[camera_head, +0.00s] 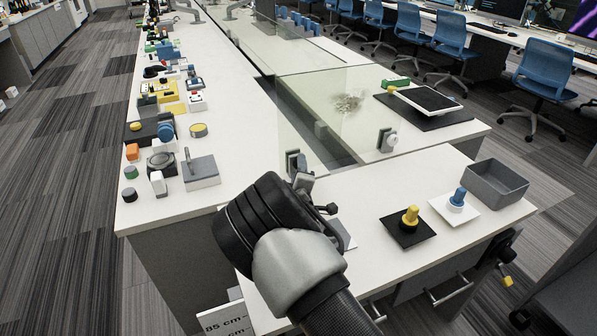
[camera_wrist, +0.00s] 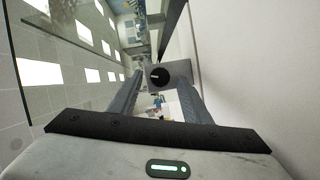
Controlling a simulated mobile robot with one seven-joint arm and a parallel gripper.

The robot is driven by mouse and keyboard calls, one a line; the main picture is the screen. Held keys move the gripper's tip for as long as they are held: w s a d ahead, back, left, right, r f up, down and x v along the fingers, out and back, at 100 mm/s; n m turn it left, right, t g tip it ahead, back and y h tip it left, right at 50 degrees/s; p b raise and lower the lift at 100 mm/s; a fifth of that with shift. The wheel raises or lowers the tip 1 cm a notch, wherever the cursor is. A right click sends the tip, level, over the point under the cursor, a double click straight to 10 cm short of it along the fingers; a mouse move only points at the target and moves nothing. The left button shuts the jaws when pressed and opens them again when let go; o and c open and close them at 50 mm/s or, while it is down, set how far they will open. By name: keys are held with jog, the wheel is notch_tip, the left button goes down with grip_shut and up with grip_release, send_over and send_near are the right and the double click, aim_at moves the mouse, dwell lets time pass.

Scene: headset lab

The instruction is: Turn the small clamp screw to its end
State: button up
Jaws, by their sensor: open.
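In the wrist view a round black knob with a light mark, seemingly the small clamp screw (camera_wrist: 160,77), sits on a grey clamp block (camera_wrist: 182,70). My gripper (camera_wrist: 159,82) is open, with one finger on either side of the knob. I cannot tell whether either finger touches it. In the head view my gripper (camera_head: 306,182) is beside a dark clamp (camera_head: 293,160) at the edge of the glass panel. My wrist hides part of this area, and the screw cannot be made out there.
A glass panel (camera_head: 345,115) stands along the bench, with another clamp (camera_head: 386,140) farther right. A yellow knob (camera_head: 410,216), a blue knob (camera_head: 458,197) and a grey bin (camera_head: 495,185) stand on the right worktop. Several small objects line the left bench.

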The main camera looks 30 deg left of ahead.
jog(key=shift+w+a, duration=0.1)
jog(key=shift+w, duration=0.15)
jog(key=c, duration=1)
jog(key=shift+c, duration=0.2)
